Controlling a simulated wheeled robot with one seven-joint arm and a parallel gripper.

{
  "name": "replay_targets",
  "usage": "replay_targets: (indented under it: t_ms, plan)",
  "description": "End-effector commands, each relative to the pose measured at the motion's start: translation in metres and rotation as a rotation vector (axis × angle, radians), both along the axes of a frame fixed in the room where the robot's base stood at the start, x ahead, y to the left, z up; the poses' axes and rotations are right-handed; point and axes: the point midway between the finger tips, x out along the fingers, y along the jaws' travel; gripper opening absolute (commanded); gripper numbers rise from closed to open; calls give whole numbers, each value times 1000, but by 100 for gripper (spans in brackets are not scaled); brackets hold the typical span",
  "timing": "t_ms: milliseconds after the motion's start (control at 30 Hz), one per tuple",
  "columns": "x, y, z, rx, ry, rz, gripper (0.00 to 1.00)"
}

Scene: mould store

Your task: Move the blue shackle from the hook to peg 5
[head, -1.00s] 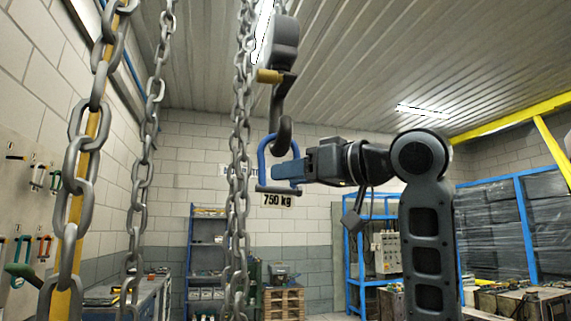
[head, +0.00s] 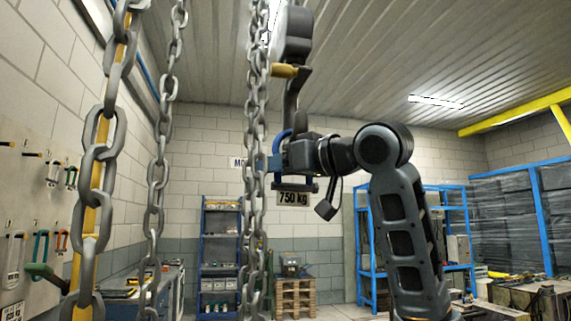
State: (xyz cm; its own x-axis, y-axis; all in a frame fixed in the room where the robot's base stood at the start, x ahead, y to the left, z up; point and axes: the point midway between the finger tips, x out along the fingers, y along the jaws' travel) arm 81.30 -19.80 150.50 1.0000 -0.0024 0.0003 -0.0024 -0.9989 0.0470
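The blue shackle (head: 283,136) is at the lower end of the grey hook (head: 291,98), its bow up and its pin low. My gripper (head: 272,163) reaches in from the right and overlaps the shackle, hiding much of it and the hook's tip. Its fingertips pass behind a hanging chain, so I cannot tell whether they grip the shackle. The peg board (head: 32,200) is on the left wall. Several shackles hang on it, including a green one (head: 40,246) and a red one (head: 62,241). Peg numbers are not legible, so I cannot pick out peg 5.
Hanging chains (head: 157,170) run down the left and middle, one close (head: 98,170) in front of the board. A "750 kg" sign (head: 293,198) is behind the hook. A workbench (head: 150,291), a blue shelf (head: 220,250) and pallets (head: 295,298) stand behind.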

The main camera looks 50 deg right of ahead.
Motion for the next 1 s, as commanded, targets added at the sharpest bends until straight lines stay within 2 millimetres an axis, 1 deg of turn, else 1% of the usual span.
replay_targets:
  t_ms: [200,633,1000]
  plan:
    - [0,0,0,0,0,0,41]
    - [0,0,0,0,1,0,0]
    - [0,0,1,0,-1,0,0]
